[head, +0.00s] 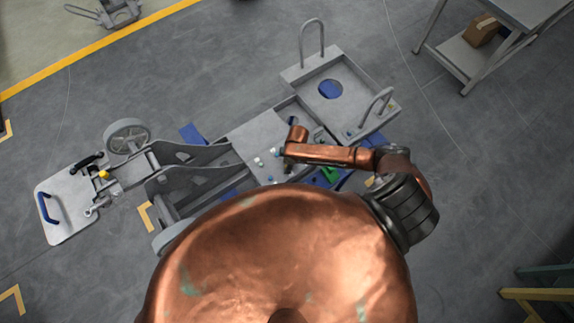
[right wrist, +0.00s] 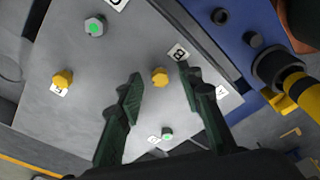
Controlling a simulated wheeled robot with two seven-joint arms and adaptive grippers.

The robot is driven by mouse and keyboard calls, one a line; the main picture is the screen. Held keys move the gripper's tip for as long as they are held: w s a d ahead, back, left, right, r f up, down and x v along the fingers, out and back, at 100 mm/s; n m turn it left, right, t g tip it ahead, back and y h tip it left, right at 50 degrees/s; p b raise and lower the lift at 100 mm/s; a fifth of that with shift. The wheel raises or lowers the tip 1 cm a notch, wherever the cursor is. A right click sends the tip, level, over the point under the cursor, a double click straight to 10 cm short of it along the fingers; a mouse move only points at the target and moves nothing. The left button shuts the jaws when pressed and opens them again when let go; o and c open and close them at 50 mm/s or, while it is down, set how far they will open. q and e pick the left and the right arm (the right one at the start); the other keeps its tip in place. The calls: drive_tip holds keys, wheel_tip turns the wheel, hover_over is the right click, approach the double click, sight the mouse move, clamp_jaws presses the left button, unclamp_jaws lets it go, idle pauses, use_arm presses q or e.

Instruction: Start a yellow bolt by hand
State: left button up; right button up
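In the right wrist view a yellow bolt (right wrist: 160,77) stands on a grey plate (right wrist: 130,45) beside a label that seems to read B. My right gripper (right wrist: 162,73) is open, with its two dark green fingers on either side of this bolt and a gap visible at each side. Whether the fingertips are at the bolt's height I cannot tell. A second yellow bolt (right wrist: 62,79) is on the plate to the left. In the head view my right arm reaches over the grey chassis (head: 255,135), hiding its fingertips. My left gripper is not in view.
Grey bolts with green marks (right wrist: 95,26) (right wrist: 167,133) are on the plate. A black and yellow tool-like part (right wrist: 285,75) and a blue surface (right wrist: 220,32) lie at the right. A cart with a cardboard box (head: 481,30) stands at the upper right.

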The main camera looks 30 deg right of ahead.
drive_tip(key=shift+r, duration=0.1)
wheel_tip(320, 180, up, 12)
drive_tip(key=d, duration=0.1)
drive_tip(key=shift+s+d, duration=0.3)
drive_tip(key=shift+s, duration=0.15)
drive_tip(key=shift+f, duration=0.2)
